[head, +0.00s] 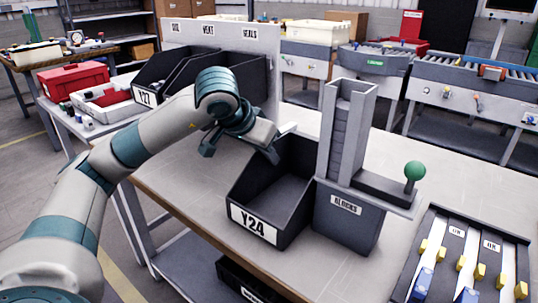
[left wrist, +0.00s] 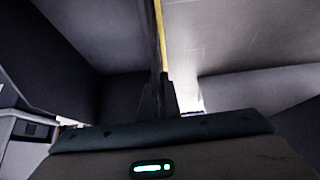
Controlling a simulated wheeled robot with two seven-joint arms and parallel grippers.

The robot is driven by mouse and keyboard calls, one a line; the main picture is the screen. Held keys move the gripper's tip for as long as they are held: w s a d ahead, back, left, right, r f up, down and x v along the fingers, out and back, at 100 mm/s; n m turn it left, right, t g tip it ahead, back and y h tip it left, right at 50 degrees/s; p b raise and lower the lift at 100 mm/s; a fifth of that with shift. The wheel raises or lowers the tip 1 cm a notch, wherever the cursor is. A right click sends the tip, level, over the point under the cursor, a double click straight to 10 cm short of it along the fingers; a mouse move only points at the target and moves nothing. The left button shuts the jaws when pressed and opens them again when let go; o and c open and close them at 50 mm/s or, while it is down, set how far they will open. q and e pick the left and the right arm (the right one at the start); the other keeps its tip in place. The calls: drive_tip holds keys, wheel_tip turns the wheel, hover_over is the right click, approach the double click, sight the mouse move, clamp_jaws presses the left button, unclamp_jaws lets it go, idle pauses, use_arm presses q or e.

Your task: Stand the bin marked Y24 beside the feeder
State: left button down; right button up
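The dark bin marked Y24 (head: 254,223) stands upright on the table, its white label facing the front. It is close against the left side of the grey feeder marked BLOCKS (head: 347,215); I cannot tell whether they touch. My left gripper (head: 273,156) reaches down to the bin's upper left wall near its back. In the left wrist view the fingers (left wrist: 160,97) are close together at a thin dark wall, and look shut on it. The far side of the grip is hidden. My right gripper is not in view.
A rack with bins, one marked Y24-like Y21 (head: 146,95), stands at the back left. A green-knobbed lever (head: 414,171) sticks out right of the feeder. A tray with blue and yellow parts (head: 462,265) lies at front right. The table (head: 190,195) is bare left of the bin.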

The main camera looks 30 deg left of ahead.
use_arm(q)
drive_tip(key=shift+f+b, duration=0.15)
drive_tip(key=shift+b, duration=0.15)
idle(0.4)
drive_tip(key=c, duration=1.9)
unclamp_jaws()
